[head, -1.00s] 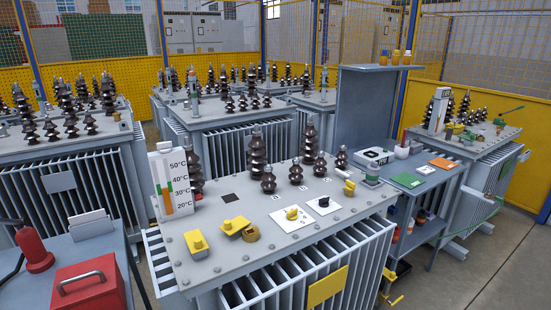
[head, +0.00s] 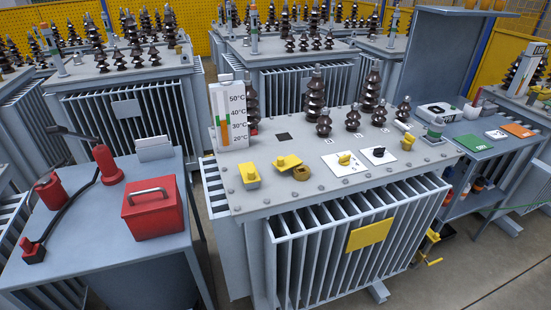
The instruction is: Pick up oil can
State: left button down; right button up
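A red can with a cone-shaped top (head: 107,166) stands upright towards the back of the grey-blue table (head: 92,272) at the left. A dark, thin spout-like part reaches from its top to the left, so it looks like the oil can. A second red round body (head: 49,190) stands to its left, near the table's left edge. A black hose or cable runs on the table near a small red-and-black piece (head: 33,251); I cannot tell exactly what it joins. Neither of my grippers is in view.
A red toolbox (head: 153,212) stands right of the cans, with a white card holder (head: 154,149) behind it. A large transformer (head: 330,180) with insulators and yellow knobs stands to the right, across a narrow gap. A shelf bench (head: 470,148) is farther right.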

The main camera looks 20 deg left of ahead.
aim_at(50, 188)
jog(key=u, duration=2.05)
